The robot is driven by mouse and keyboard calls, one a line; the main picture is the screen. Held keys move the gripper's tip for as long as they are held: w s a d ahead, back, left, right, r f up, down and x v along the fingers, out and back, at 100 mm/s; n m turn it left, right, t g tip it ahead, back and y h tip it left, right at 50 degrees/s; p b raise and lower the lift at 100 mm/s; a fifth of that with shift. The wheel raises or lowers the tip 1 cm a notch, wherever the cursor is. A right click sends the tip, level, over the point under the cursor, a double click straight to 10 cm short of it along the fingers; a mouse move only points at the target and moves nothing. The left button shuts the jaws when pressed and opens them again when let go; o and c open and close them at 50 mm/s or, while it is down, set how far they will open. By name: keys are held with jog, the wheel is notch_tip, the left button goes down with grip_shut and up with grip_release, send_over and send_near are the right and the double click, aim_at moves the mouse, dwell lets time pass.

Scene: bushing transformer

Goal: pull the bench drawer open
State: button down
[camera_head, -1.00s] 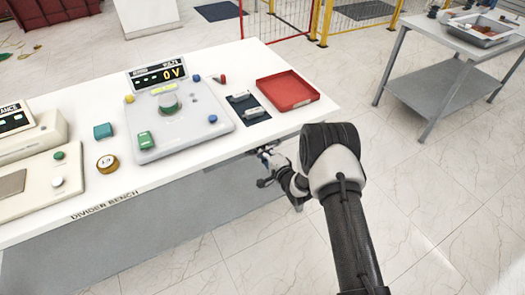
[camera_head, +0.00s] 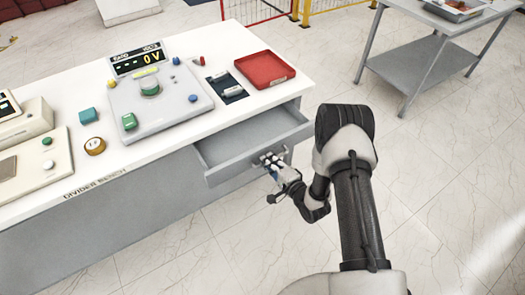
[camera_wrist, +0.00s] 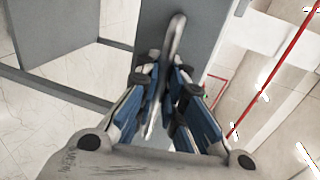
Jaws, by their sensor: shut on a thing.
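The grey bench drawer (camera_head: 238,148) stands pulled out from under the right end of the white bench top. Its inside shows in the head view and looks empty. My gripper (camera_head: 268,162) is at the drawer's front panel. In the wrist view my gripper (camera_wrist: 165,95) has its blue-padded fingers on both sides of the metal bar handle (camera_wrist: 175,40) and is shut on it. The handle stands out from the grey drawer front (camera_wrist: 205,25). The lower part of the handle is partly hidden between the fingers.
The white bench (camera_head: 190,62) carries a voltage meter unit (camera_head: 155,100), a red tray (camera_head: 264,70), a dark pad (camera_head: 228,88) and a round yellow-brown item (camera_head: 95,146). A grey side table (camera_head: 430,55) stands at the back right. The floor in front of the drawer is clear.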

jog(key=shift+f+v, duration=0.15)
jog(key=shift+v, duration=0.5)
jog(key=shift+f+v, duration=0.1)
jog(key=shift+v, duration=0.6)
jog(key=c, duration=2)
grip_release()
jog(key=shift+o, duration=0.2)
jog(key=shift+d, duration=0.1)
jog(key=v, duration=1.2)
